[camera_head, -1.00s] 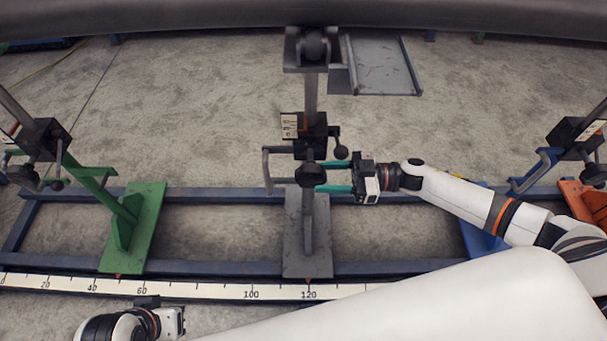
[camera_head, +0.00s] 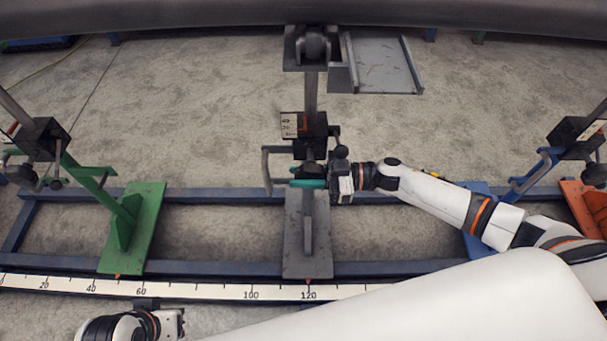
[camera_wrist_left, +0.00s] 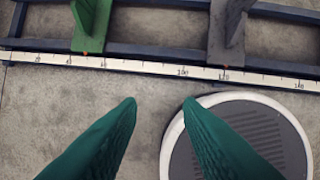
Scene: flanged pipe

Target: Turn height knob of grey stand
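The grey stand (camera_head: 307,240) is upright in the middle of the head view, with a black height block and a scale plate on its post. A dark round knob (camera_head: 311,169) on its front is partly covered by my right gripper (camera_head: 308,183). The teal fingers reach in from the right and lie at the knob; one finger shows clearly in front, the other is mostly hidden. I cannot tell whether they are closed on the knob. My left gripper (camera_wrist_left: 160,103) is open and empty above the floor, as its wrist view shows.
A green stand (camera_head: 133,225) is at left, a blue one (camera_head: 484,235) at right. A ruler (camera_head: 200,288) runs along the front rail.

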